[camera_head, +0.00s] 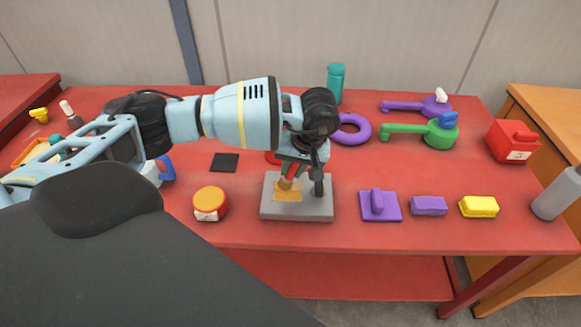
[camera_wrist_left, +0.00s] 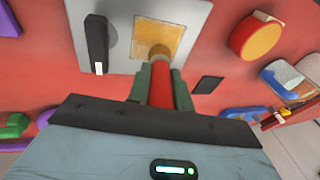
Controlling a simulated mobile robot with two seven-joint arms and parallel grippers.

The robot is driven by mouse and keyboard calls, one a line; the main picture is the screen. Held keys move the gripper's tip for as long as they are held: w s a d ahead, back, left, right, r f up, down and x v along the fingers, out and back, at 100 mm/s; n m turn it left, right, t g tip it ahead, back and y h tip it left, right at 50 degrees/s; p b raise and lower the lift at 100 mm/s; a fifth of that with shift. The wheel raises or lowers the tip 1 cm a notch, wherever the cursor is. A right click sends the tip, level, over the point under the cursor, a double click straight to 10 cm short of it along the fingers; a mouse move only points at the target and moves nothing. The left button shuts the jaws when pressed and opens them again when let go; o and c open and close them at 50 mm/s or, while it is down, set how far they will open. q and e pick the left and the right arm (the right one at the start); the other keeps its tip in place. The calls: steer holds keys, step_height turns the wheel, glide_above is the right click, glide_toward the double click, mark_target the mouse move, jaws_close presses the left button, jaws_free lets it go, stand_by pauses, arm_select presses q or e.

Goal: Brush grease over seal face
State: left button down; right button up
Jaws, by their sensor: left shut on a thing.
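My left gripper (camera_head: 291,169) is shut on the red handle of a brush (camera_head: 286,184), which points down. The wrist view shows the green fingers on both sides of the red brush handle (camera_wrist_left: 160,92). The tan brush tip is over an amber patch (camera_head: 290,195) on a grey block (camera_head: 297,211) and appears to touch it. The amber patch (camera_wrist_left: 172,38) also shows in the wrist view, partly hidden by the brush. A black upright part (camera_wrist_left: 97,40) stands on the block beside the patch. My right gripper is not in view.
An orange-lidded pot (camera_head: 210,200) stands left of the block, and a black square (camera_head: 225,162) lies behind it. Purple (camera_head: 380,206) and yellow (camera_head: 479,206) pieces lie to the right. A purple ring (camera_head: 358,136) and teal bottle (camera_head: 335,84) are behind. The red table's front edge is close.

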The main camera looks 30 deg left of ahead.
arm_select(q)
steer(key=shift+a, duration=0.1)
steer(key=shift+s+a+p, duration=0.3)
steer(key=shift+s+a, duration=0.3)
steer(key=shift+a, duration=0.35)
steer(key=shift+d, duration=0.15)
steer(key=shift+w+d+b, duration=0.3)
steer(key=shift+w+d, duration=0.3)
steer(key=shift+d, duration=0.35)
steer(key=shift+s+a, duration=0.35)
steer(key=shift+a, duration=0.2)
